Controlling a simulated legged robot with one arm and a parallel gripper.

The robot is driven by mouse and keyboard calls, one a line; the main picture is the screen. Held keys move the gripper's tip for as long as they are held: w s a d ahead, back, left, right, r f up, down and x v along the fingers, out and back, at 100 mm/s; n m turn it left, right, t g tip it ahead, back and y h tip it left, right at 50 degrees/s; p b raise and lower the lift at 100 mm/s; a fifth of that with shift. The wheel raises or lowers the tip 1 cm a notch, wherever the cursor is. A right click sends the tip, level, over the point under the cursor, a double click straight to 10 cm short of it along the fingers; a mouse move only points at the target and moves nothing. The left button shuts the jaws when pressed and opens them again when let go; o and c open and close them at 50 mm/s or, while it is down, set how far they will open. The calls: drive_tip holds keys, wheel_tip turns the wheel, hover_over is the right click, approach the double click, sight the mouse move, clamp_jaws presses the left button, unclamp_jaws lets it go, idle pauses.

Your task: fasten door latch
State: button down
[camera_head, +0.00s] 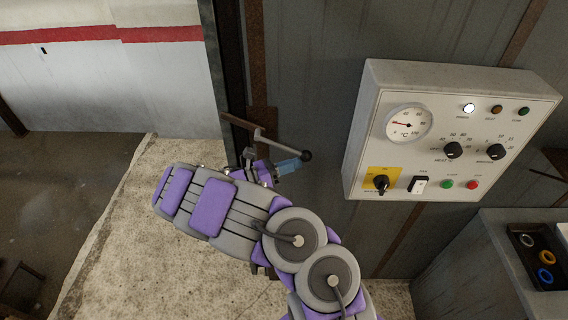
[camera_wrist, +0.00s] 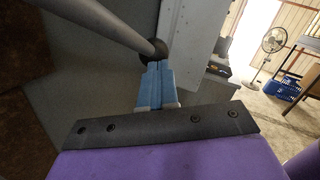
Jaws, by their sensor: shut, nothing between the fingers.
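The door latch (camera_head: 270,140) is a metal lever with a dark round knob at its right end, mounted near the edge of a grey metal panel in the head view. In the wrist view its grey bar (camera_wrist: 105,22) runs from the upper left to the dark knob (camera_wrist: 152,49). My gripper (camera_head: 298,163) has blue fingertips just below the knob. In the wrist view my gripper (camera_wrist: 154,68) is shut with its tips together, at or touching the knob's lower side; contact is unclear. Nothing is held. My wrist hides part of the latch mount.
A white control box (camera_head: 440,130) with a gauge, knobs and switches projects to the right of the latch. A grey cabinet (camera_head: 470,270) with a tray of coloured rings (camera_head: 540,256) stands lower right. A fan (camera_wrist: 272,42) and blue crates (camera_wrist: 284,86) stand far off.

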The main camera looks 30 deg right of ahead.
drive_tip(key=d+r+p, duration=0.1)
drive_tip(key=r, duration=0.1)
drive_tip(key=s+d+r+p, duration=0.1)
drive_tip(key=r, duration=0.1)
drive_tip(key=shift+s+d+p, duration=0.1)
drive_tip(key=shift+d+p, duration=0.1)
drive_tip(key=shift+p, duration=0.15)
drive_tip(key=shift+w+x, duration=0.25)
drive_tip(key=shift+x, duration=0.85)
drive_tip(key=shift+a+r, duration=0.15)
drive_tip(key=shift+a, duration=0.65)
drive_tip(key=shift+a+r, duration=0.15)
drive_tip(key=shift+a, duration=0.65)
drive_tip(key=shift+w+d+f, duration=0.15)
drive_tip(key=shift+d, duration=0.05)
approach(299, 154)
drive_tip(key=a+r, duration=0.2)
drive_tip(key=a, duration=0.5)
drive_tip(key=shift+a+f, duration=0.25)
drive_tip(key=shift+a, duration=0.05)
